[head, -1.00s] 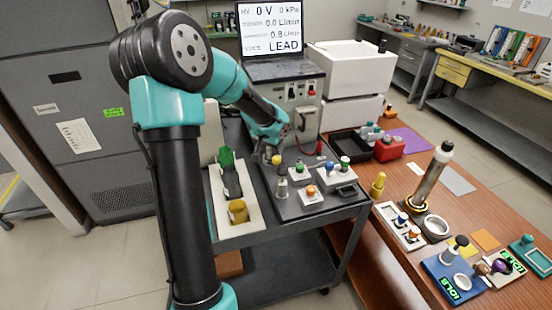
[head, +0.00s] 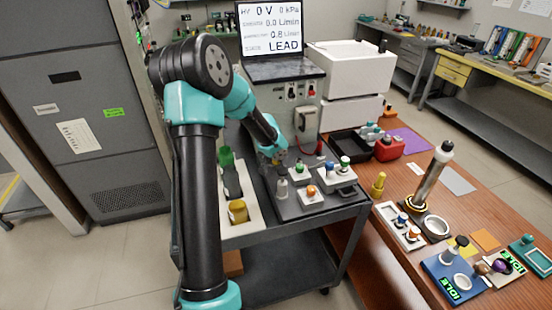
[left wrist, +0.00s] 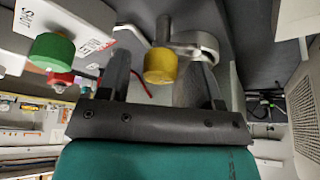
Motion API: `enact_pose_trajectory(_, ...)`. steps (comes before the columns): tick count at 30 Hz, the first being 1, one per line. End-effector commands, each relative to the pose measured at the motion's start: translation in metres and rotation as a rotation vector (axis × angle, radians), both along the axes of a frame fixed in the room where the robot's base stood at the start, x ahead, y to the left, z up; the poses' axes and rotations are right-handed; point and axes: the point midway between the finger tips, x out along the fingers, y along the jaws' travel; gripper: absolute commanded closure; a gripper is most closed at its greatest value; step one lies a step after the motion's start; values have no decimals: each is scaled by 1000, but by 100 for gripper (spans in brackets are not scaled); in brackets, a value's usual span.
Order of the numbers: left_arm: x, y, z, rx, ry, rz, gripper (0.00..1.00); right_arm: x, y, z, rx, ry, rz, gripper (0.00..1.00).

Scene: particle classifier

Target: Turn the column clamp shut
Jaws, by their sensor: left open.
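My left gripper (head: 277,158) is low over the back of the grey cart in the head view. In the left wrist view it (left wrist: 162,84) is open, its dark fingers apart. A yellow knob (left wrist: 160,67) shows between the fingers, beside a grey ring-shaped clamp (left wrist: 198,44); this looks like the column clamp. I cannot tell whether the fingers touch the knob. In the head view the arm and gripper hide most of this spot. A tilted metal column (head: 430,180) stands in a gold base on the wooden table. My right gripper is not in view.
A green knob (left wrist: 52,50) with a red part below it is left of the fingers in the wrist view. Green and yellow bottles (head: 238,211) stand in a white rack at the cart's left. Small coloured-knob valves (head: 310,191) sit right of my gripper.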

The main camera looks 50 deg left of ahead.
Motion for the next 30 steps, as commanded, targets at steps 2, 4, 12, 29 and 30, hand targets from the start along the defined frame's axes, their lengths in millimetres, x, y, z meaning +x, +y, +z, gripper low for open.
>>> enact_pose_trajectory(2,0,0,0,0,0,0,44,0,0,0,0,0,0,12)
enact_pose_trajectory(4,0,0,0,0,0,0,50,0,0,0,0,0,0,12)
enact_pose_trajectory(12,0,0,0,0,0,0,76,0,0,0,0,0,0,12)
enact_pose_trajectory(29,0,2,1,3,3,-42,90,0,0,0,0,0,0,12)
enact_pose_trajectory(30,0,3,1,3,3,-51,90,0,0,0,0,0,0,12)
